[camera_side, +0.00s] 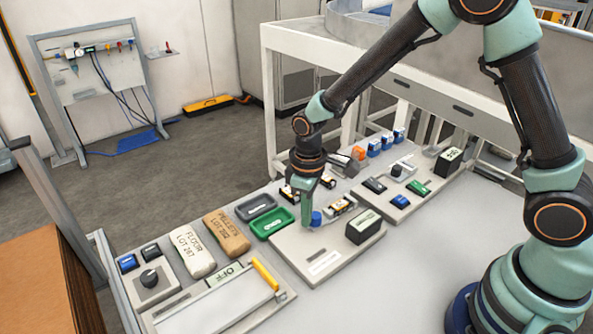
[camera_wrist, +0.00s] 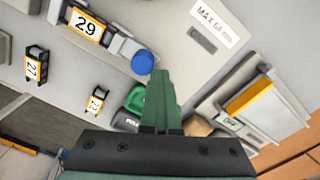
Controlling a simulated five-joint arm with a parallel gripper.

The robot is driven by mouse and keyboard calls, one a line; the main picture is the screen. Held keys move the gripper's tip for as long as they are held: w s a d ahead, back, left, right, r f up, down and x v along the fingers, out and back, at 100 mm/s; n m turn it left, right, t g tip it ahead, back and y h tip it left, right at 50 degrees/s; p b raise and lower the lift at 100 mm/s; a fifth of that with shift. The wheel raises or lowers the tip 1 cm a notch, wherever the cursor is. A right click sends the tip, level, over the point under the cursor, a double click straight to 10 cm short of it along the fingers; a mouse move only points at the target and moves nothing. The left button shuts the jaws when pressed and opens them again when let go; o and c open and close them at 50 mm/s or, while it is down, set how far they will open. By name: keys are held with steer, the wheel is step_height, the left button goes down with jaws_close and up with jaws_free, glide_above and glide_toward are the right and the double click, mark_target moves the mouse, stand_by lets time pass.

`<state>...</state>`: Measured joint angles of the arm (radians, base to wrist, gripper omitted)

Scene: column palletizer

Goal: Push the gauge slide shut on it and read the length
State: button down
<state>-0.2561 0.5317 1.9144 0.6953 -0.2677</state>
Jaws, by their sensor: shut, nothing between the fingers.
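The gauge is a light grey plate (camera_side: 290,250) with a slide that ends in a blue knob (camera_side: 316,218). The knob also shows in the wrist view (camera_wrist: 142,62). A black block with an orange-edged label "29" (camera_wrist: 87,25) lies in line with the slide, between grey gauge parts; whether they touch it I cannot tell. My gripper (camera_side: 307,224) is shut and empty, pointing down just left of the knob. In the wrist view its green fingers (camera_wrist: 161,80) are beside the knob, seemingly at or very near contact. The gauge display (camera_side: 364,227) is too small to read.
Blocks labelled "27" (camera_wrist: 36,67) and "22" (camera_wrist: 97,101) lie off the plate. A green tray (camera_side: 272,223) and a dark tray (camera_side: 255,206) are left of the gauge. The flour bag (camera_side: 193,251) and pellets bag (camera_side: 227,235) lie further left.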

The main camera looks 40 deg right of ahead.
steer(key=shift+a, duration=0.4)
steer(key=shift+r, duration=0.1)
step_height(320, 180, up, 7)
stand_by(0.8)
steer(key=s+d+r+m+t, duration=0.5)
steer(key=s+d+r, duration=0.5)
steer(key=r, duration=0.3)
steer(key=shift+s+d+r+m+t, duration=0.2)
steer(key=shift+s+d+m+t, duration=0.1)
steer(key=shift+d+m, duration=0.2)
